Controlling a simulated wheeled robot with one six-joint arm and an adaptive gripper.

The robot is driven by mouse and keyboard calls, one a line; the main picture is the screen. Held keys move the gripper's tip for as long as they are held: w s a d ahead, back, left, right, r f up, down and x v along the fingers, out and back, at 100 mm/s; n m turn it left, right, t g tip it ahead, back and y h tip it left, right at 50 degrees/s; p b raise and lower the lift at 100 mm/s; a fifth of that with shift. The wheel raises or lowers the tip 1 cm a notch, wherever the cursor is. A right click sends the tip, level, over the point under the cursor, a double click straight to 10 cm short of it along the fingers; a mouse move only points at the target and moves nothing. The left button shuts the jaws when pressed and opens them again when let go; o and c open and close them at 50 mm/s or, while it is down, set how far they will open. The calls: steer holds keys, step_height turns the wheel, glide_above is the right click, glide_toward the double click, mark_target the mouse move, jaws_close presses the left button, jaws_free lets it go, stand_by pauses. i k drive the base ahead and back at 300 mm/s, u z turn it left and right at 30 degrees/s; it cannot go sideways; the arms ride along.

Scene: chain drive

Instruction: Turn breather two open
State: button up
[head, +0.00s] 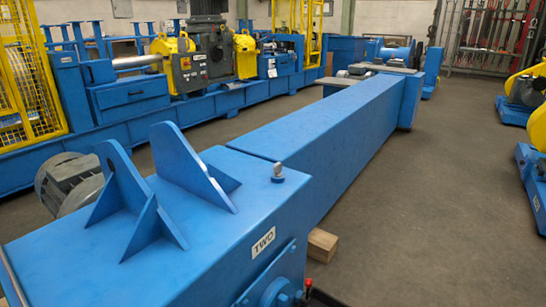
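A small breather (278,173) with a pale metal cap stands upright on top of the blue housing (215,215), near its far right edge. A plate reading TWO (263,242) is on the housing's right side, below and in front of the breather. The breather is too small to tell whether it is open or shut. I cannot make out my gripper in the head view.
Blue lifting fins (190,165) rise from the housing left of the breather. A long blue chain case (325,135) runs away behind it. A wooden block (321,245) lies beside the housing. Grey floor (440,210) on the right is clear. Yellow-guarded machinery lines the back left.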

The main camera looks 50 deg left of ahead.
mark_target(278, 167)
steer(key=u, duration=0.8)
steer(key=i, duration=0.9)
steer(key=u, duration=1.05)
